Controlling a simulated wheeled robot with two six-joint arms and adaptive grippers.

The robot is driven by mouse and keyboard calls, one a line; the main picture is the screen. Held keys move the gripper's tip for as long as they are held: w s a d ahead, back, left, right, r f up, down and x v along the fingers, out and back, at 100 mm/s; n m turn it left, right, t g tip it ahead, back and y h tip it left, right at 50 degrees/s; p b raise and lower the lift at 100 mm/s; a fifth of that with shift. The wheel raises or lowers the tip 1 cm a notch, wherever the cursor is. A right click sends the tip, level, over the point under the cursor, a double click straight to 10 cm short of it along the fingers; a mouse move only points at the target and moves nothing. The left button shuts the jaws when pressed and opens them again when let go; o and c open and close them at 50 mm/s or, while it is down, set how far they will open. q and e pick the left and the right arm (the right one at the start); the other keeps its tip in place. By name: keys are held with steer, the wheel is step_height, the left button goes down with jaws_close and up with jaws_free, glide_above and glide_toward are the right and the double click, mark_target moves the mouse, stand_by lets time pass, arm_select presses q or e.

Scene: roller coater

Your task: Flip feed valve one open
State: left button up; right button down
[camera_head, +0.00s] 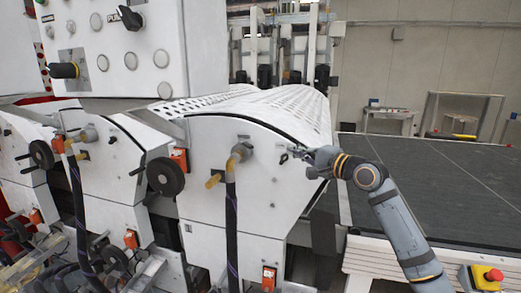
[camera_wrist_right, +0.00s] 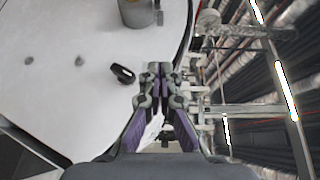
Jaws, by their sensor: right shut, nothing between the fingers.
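No label for feed valve one is readable. My right gripper (camera_head: 296,152) is shut and empty near the panel's right edge, beside the black lever. Its fingertips (camera_wrist_right: 160,68) meet in the right wrist view. I cannot tell whether they touch the lever. My left gripper is not in view.
A black handwheel (camera_head: 165,176) and a second hosed fitting (camera_head: 88,134) are to the left. A grey fitting (camera_wrist_right: 140,12) is above the lever in the wrist view. A dark conveyor bed (camera_head: 440,180) and red emergency button (camera_head: 493,274) are to the right.

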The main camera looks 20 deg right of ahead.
mark_target(248, 145)
steer(key=p+x, duration=0.5)
steer(key=x, duration=0.5)
steer(key=shift+w+a+r, duration=0.1)
steer(key=shift+a+r, duration=0.05)
steer(key=a+p, duration=0.1)
steer(key=a, duration=0.1)
steer(key=a+p, duration=0.1)
steer(key=a, duration=0.1)
steer(key=shift+s+f+p, duration=0.3)
steer(key=shift+s+p, duration=0.05)
steer(key=shift+d, duration=0.1)
steer(key=shift+f, duration=0.1)
